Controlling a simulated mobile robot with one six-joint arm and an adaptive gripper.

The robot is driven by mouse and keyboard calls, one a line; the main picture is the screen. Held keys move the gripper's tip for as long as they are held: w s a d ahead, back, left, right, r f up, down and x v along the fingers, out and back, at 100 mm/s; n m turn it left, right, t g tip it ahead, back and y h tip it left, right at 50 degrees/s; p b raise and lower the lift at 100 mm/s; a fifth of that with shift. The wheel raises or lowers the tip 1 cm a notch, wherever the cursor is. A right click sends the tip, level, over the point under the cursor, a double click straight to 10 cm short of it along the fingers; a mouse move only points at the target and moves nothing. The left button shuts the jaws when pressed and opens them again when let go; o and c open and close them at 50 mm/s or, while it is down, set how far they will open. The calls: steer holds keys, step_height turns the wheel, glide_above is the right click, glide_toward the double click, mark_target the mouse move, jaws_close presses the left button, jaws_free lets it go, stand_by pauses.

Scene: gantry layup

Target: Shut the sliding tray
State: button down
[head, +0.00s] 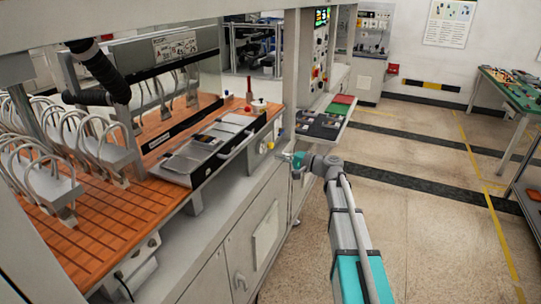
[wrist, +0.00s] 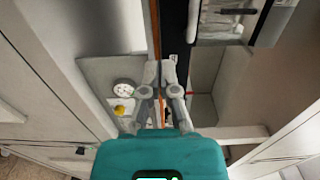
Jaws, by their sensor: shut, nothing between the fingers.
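The sliding tray (head: 207,170) is a dark-framed tray with grey panels on top and a bar handle on its front side. It sticks out over the front of the grey cabinet beside the orange slatted bed. It seems to be the tray partly visible at the top right of the wrist view (wrist: 222,40), with a pale bar handle. My gripper (head: 286,156) is to the right of the tray in the head view, apart from it, near the cabinet's front panel. In the wrist view my gripper (wrist: 160,66) has its fingers together with nothing between them.
A side shelf (head: 333,128) with dark, red and green pieces juts out beyond my gripper. A yellow knob (wrist: 120,110) and a round white dial (wrist: 124,88) are left of the fingers. A grey upright post (head: 293,80) stands behind my gripper.

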steer(key=shift+s+d, duration=0.15)
steer(key=shift+d, duration=0.1)
steer(key=c, duration=1)
jaws_free()
steer(key=shift+r, duration=0.1)
steer(key=shift+o, duration=1.2)
steer(key=shift+s+r+p, duration=0.1)
steer(key=shift+r+p, duration=0.1)
steer(key=shift+p, duration=0.2)
steer(key=shift+o, duration=0.6)
steer(key=shift+s+a+r+p, duration=0.15)
steer(key=shift+r+p, duration=0.2)
steer(key=shift+p, duration=0.1)
steer(key=s+a+r+h+p, duration=0.1)
steer(key=s+r+p, duration=0.3)
steer(key=p, duration=0.5)
steer(key=shift+r+g+h+p, duration=0.4)
steer(key=shift+r+h, duration=0.2)
steer(key=shift+r, duration=0.55)
steer(key=shift+w+a+f, duration=0.1)
steer(key=shift+a, duration=0.05)
